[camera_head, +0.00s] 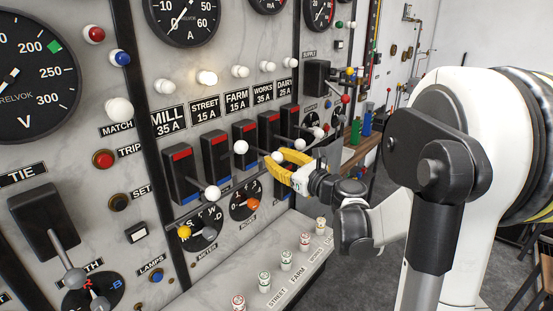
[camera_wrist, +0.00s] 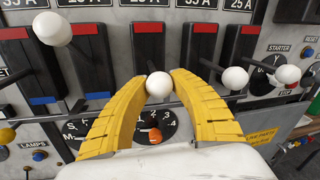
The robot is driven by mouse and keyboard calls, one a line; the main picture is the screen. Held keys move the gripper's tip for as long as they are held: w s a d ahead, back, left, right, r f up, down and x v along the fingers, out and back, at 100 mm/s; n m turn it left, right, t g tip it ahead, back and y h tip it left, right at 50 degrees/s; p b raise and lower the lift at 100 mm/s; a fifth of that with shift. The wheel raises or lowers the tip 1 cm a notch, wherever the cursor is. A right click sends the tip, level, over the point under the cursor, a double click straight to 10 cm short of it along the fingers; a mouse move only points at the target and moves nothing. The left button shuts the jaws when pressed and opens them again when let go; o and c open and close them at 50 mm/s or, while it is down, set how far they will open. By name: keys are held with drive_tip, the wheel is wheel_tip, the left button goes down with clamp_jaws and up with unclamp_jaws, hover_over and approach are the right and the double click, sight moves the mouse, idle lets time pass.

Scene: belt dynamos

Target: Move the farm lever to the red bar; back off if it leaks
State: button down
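The farm lever's white knob (camera_wrist: 159,85) stands between my yellow fingertips, low in front of its black housing (camera_wrist: 148,55). It also shows in the head view (camera_head: 278,157). The red bar (camera_wrist: 150,28) is at the top of that housing, under the FARM 15 A label (camera_head: 237,100). My gripper (camera_wrist: 160,80) has both fingertips against the sides of the knob; it shows in the head view (camera_head: 281,168) too. No leak shows.
The street knob (camera_wrist: 52,28) is raised to the left. The works knob (camera_wrist: 235,78) is close right of my right finger, with the dairy knob (camera_wrist: 288,75) beyond. An orange selector knob (camera_wrist: 155,136) is below. The mill knob (camera_head: 212,193) sits low.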

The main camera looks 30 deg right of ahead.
wheel_tip(320, 180, up, 3)
drive_tip(key=g+p, duration=0.1)
drive_tip(key=p, duration=0.3)
drive_tip(key=shift+g+p, duration=0.4)
drive_tip(key=p, duration=0.1)
drive_tip(key=r+g+p, duration=0.1)
drive_tip(key=p, duration=0.1)
drive_tip(key=shift+w+a+r+n+g+h, duration=0.1)
drive_tip(key=shift+w+r+n+g+h, duration=0.1)
drive_tip(key=shift+n+g+h, duration=0.15)
drive_tip(key=g+p, duration=0.1)
drive_tip(key=r+p, duration=0.1)
drive_tip(key=p, duration=0.1)
drive_tip(key=shift+w+a+r+g+h, duration=0.1)
drive_tip(key=shift+w+r+g+h, duration=0.15)
drive_tip(key=shift+w+g, duration=0.1)
drive_tip(key=shift+w+a+r+g+p, duration=0.15)
drive_tip(key=shift+w+r+g+p, duration=0.25)
drive_tip(key=shift+g+p, duration=0.5)
drive_tip(key=c, duration=1)
unclamp_jaws()
drive_tip(key=shift+c, duration=0.2)
